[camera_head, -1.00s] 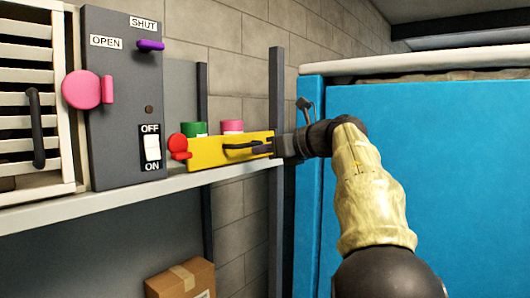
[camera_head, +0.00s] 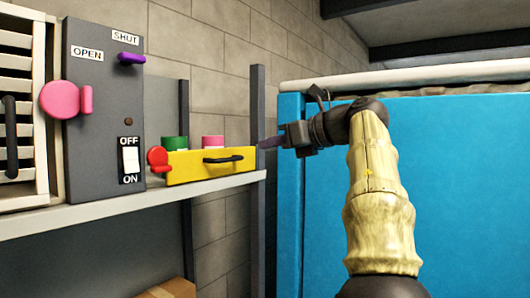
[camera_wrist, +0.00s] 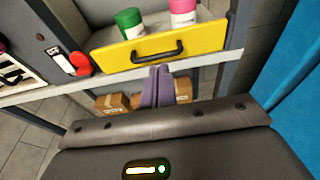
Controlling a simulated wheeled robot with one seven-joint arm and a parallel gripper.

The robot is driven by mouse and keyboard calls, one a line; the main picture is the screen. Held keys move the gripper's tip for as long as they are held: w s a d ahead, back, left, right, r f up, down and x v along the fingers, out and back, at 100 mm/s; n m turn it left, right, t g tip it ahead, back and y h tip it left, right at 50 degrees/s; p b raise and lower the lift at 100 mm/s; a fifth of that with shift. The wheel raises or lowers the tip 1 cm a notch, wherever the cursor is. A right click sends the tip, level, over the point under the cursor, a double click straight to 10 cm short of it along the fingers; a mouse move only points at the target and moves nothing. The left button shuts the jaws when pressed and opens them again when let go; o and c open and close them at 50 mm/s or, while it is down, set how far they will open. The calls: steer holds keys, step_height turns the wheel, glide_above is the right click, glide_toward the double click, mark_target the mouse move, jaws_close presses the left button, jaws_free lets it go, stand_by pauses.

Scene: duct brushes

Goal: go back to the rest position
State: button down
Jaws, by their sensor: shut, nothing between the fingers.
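My gripper (camera_head: 270,142) is shut and empty, to the right of the yellow drawer front (camera_head: 185,172) and apart from it. In the wrist view my gripper (camera_wrist: 160,72) shows its purple fingers together, just below the black handle (camera_wrist: 158,50) of the yellow front. My arm reaches up in front of the blue panel in the head view. A green container (camera_head: 175,143) and a pink container (camera_head: 212,142) stand behind the yellow front.
A grey control box (camera_head: 100,100) with a pink knob (camera_head: 62,100), purple lever (camera_head: 131,58) and white switch (camera_head: 130,160) stands on the shelf (camera_head: 90,212). A red knob (camera_head: 157,160) is beside it. A blue panel (camera_head: 460,190) is at right. Cardboard boxes (camera_wrist: 115,102) lie below.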

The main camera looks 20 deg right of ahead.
stand_by(0.5)
steer(key=w+d+f+m+t+h+b, duration=0.25)
steer(key=w+f+m+t, duration=0.5)
steer(key=m, duration=1.05)
step_height(320, 180, down, 22)
steer(key=m+g+h, duration=0.4)
steer(key=m+h, duration=0.4)
steer(key=m, duration=0.8)
steer(key=s+a+f+m+g+b, duration=0.1)
steer(key=s+a+f+m+g, duration=0.15)
steer(key=s+f, duration=0.45)
steer(key=s+a+f+m+g, duration=0.1)
steer(key=s+f+m+g, duration=0.2)
steer(key=f, duration=0.8)
steer(key=s+a+f+m+g, duration=0.2)
steer(key=s+a+f+g, duration=0.1)
steer(key=s+f, duration=0.4)
steer(key=s+a+f+m+g+y+b, duration=0.1)
steer(key=s+f, duration=0.5)
steer(key=s, duration=0.6)
steer(key=a+m+g, duration=0.1)
steer(key=a+g, duration=0.1)
steer(key=g, duration=0.1)
steer(key=shift+a+f+g, duration=0.2)
steer(key=shift+f+g, duration=0.2)
